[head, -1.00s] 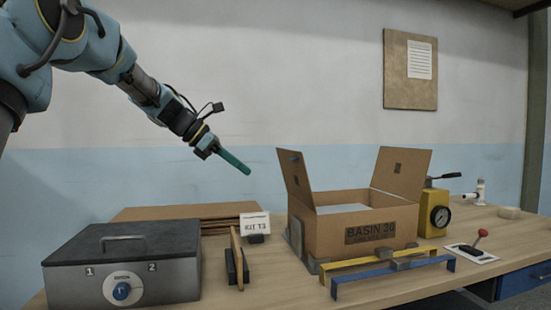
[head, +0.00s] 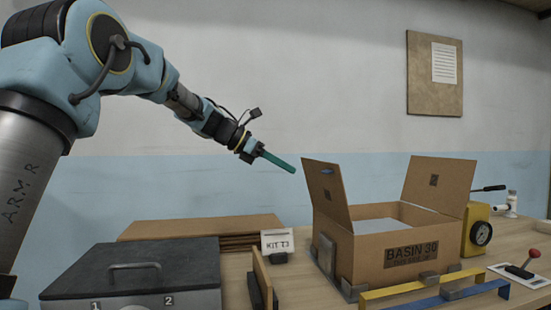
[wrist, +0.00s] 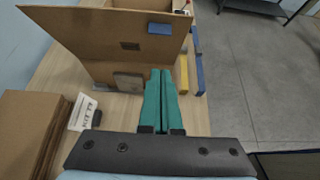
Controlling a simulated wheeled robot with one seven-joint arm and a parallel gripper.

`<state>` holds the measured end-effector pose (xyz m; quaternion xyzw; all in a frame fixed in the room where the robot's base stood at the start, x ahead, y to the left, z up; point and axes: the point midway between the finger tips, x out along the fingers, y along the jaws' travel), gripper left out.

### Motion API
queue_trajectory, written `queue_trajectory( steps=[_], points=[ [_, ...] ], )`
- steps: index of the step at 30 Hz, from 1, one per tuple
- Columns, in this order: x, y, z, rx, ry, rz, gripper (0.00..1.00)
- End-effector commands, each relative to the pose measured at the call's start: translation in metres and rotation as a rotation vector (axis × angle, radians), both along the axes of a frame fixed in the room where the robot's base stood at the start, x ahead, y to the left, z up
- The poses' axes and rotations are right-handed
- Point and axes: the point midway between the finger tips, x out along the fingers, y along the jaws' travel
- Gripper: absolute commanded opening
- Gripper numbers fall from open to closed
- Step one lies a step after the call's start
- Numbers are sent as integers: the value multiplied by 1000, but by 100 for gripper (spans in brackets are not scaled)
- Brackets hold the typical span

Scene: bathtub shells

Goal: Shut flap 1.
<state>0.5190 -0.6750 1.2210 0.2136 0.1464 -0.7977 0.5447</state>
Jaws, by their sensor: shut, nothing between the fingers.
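The cardboard box (head: 365,264) marked BASIN 30 stands on the bench with its top open and pale contents showing. Its left flap (head: 327,193) stands up and leans outward to the left, with a blue mark near its top. Its right flap (head: 432,186) stands up and leans right. I see no number on either flap. My gripper (head: 294,170) has long green fingers, shut and empty, just left of the left flap's upper edge. In the wrist view the fingers (wrist: 161,74) point toward the left flap (wrist: 100,30), which fills the upper part. I cannot tell whether they touch it.
A grey case (head: 130,270) with a black lid, flat cardboard (head: 200,228) and a KIT 13 card (head: 277,241) lie left of the box. Yellow (head: 420,285) and blue (head: 450,303) bars lie in front. A yellow gauge unit (head: 478,231) stands right. Air above the box is clear.

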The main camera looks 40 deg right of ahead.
Motion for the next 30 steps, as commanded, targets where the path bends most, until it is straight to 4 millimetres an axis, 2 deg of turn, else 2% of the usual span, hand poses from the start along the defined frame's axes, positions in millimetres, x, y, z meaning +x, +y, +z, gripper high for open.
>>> queue_trajectory(
  steps=[6, 13, 19, 30],
  points=[
    [-15, -37, -21, 1, 2, -2, 0],
    [-25, -64, -12, -1, 0, -1, 0],
    [-27, -71, -11, 0, -1, 0, 0],
    [-28, -71, -10, 3, -3, 0, 0]
  ],
)
